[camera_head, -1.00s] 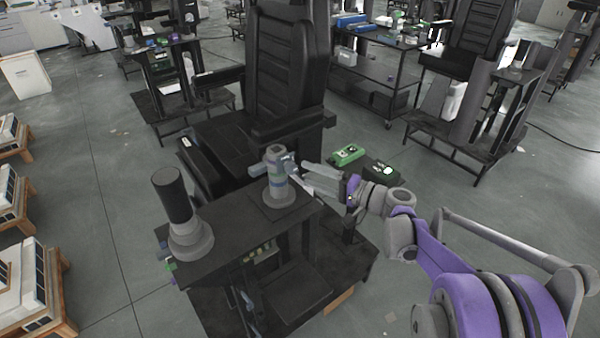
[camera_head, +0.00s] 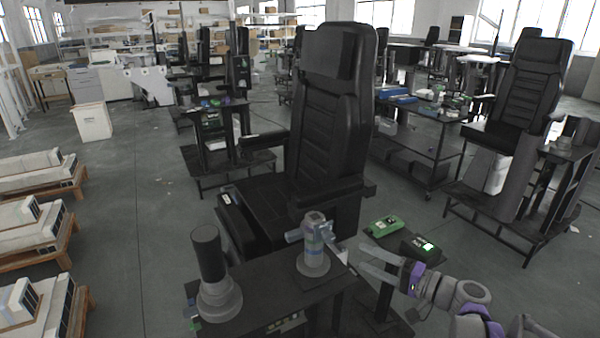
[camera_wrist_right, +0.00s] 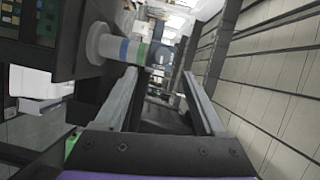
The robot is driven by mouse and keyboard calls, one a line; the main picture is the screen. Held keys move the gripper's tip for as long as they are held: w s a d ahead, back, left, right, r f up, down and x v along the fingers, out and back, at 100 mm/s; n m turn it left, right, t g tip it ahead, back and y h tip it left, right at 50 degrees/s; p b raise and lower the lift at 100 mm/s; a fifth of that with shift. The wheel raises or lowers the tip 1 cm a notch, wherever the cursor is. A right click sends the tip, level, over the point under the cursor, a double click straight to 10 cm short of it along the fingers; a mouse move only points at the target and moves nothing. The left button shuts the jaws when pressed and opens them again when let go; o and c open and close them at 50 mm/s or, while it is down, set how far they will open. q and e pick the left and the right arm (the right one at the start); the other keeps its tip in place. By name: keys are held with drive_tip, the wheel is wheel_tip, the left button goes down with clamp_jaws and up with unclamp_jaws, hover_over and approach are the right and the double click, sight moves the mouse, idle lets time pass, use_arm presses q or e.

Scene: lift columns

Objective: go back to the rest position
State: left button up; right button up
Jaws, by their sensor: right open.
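My right gripper (camera_head: 362,258) is open, its two long grey fingers pointing left from the purple-banded wrist. Nothing shows between the fingers in the right wrist view (camera_wrist_right: 160,82). The grey lift column (camera_head: 314,262), with a blue band and a side arm, stands upright on the dark bench just left of the fingertips, apart from them. It also shows in the right wrist view (camera_wrist_right: 110,45), with blue and green bands, beyond the left finger. My left gripper is in neither view.
A black seat (camera_head: 335,120) rises behind the bench. A grey base with a black cylinder (camera_head: 208,252) stands at the bench's left. A green box (camera_head: 384,225) and a dark box (camera_head: 418,246) lie near my right gripper. Open floor (camera_head: 140,210) is at left.

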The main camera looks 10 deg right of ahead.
drive_tip(key=s+a+f+n+g+h+p, duration=0.1)
drive_tip(key=s+a+f+n+g+h, duration=0.4)
drive_tip(key=s+a, duration=0.6)
drive_tip(key=s+d+f+n+g+h, duration=0.1)
drive_tip(key=s+f+h, duration=0.2)
drive_tip(key=s, duration=0.4)
drive_tip(key=s+d+f+n+g+h+p, duration=0.1)
drive_tip(key=s+d+f+h, duration=0.1)
drive_tip(key=s+f, duration=0.3)
drive_tip(key=s+h, duration=0.1)
drive_tip(key=s, duration=0.2)
drive_tip(key=shift+s+d+n+h, duration=0.2)
drive_tip(key=shift+s+n+h, duration=0.05)
drive_tip(key=shift+n+h, duration=0.15)
